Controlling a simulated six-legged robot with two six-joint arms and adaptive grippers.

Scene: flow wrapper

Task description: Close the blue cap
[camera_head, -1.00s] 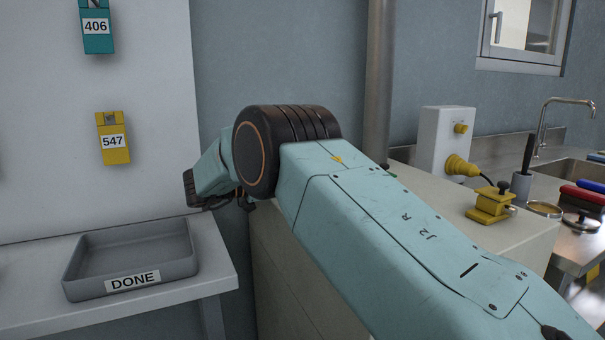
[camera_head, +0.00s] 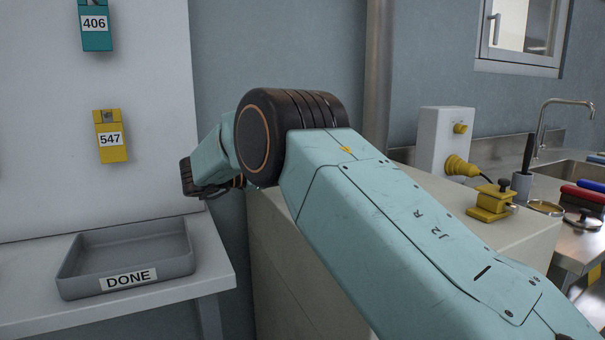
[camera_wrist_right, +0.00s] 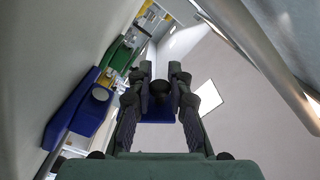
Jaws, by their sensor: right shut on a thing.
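In the right wrist view my right gripper (camera_wrist_right: 160,82) is shut on a dark round piece, with a blue piece (camera_wrist_right: 157,117) showing just behind it between the fingers. I cannot tell whether the two are one object. A larger blue part (camera_wrist_right: 72,118) with a pale round face is on the left of that view, apart from the gripper, beside a green part (camera_wrist_right: 118,55). I cannot tell which blue part is the cap. In the head view my right arm crosses the middle and its fingers are not clearly visible. My left gripper is not in view.
A grey DONE tray (camera_head: 70,262) sits on a shelf at left, below a yellow 547 tag (camera_head: 111,136) and a teal 406 tag (camera_head: 96,27). At right are a white box with a yellow plug (camera_head: 458,166), a yellow clamp (camera_head: 491,203) and a sink tap (camera_head: 543,125).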

